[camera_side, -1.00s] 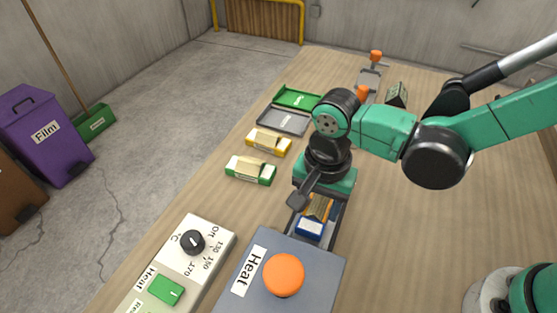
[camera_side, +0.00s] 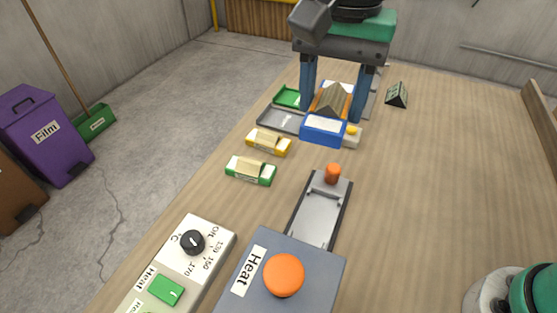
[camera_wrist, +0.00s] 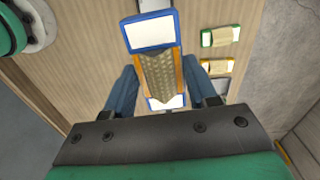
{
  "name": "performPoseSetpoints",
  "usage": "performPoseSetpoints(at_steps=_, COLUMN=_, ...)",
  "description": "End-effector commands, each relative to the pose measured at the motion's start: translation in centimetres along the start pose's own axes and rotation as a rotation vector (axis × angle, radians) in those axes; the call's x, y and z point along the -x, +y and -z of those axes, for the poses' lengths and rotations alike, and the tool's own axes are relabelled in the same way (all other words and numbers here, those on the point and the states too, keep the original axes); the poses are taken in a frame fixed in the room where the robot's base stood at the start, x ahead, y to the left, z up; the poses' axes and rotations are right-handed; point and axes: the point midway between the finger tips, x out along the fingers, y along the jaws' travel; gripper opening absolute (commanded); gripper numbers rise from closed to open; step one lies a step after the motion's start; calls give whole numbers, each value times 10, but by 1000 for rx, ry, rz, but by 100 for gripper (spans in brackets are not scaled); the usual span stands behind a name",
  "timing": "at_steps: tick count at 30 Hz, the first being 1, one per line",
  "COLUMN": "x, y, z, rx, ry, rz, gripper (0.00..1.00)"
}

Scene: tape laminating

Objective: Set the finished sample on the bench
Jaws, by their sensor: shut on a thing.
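The sample is a tan textured strip with orange sides and a blue-framed white end block (camera_side: 322,130). The sample appears held above the bench (camera_side: 430,190); the exact height is hard to tell.
An empty metal slide (camera_side: 318,212) with an orange knob (camera_side: 333,173) meets the grey Heat block (camera_side: 310,250). Green (camera_side: 289,97) and grey (camera_side: 278,120) trays and yellow (camera_side: 268,142) and green (camera_side: 251,170) labelled pieces lie left. A dark wedge (camera_side: 397,95) stands right. The bench's right side is clear.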

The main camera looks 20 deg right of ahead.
Motion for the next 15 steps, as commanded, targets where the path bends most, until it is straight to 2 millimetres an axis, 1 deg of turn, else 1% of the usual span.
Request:
performPoseSetpoints(at_steps=2, x=6, y=-12, z=0, rx=85, ry=0, rz=0, gripper=0)
performPoseSetpoints(at_steps=5, x=12, y=-35, z=1, rx=263, ry=0, rz=0, gripper=0)
performPoseSetpoints(at_steps=8, x=16, y=-62, z=0, rx=486, ry=0, rz=0, gripper=0)
performPoseSetpoints(at_steps=12, x=14, y=-94, z=-3, rx=810, ry=0, rz=1, gripper=0)
performPoseSetpoints(at_steps=15, x=9, y=-112, z=-6, rx=1028, ry=0, rz=1, gripper=0)
